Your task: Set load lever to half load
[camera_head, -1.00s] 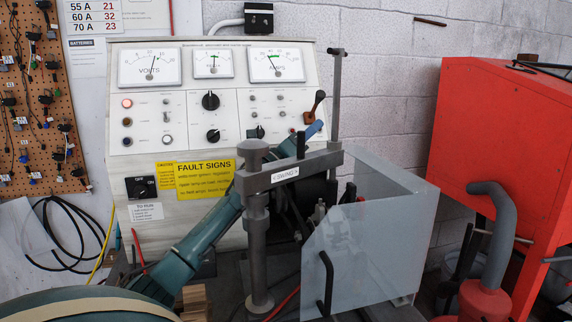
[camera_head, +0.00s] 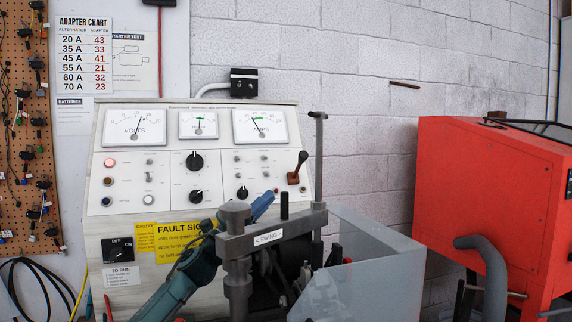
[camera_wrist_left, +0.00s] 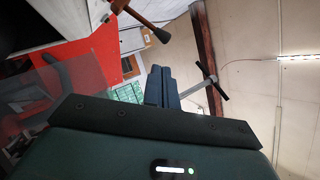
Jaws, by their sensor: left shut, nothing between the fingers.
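A grey swing arm (camera_head: 268,237) partly hides my left arm. My right gripper is out of view.
The grey swing arm and its upright post (camera_head: 318,165) stand close in front of the panel. A clear guard (camera_head: 370,275) is right of them, with a red cabinet (camera_head: 480,200) beyond. Dials (camera_head: 196,160) sit left of the lever.

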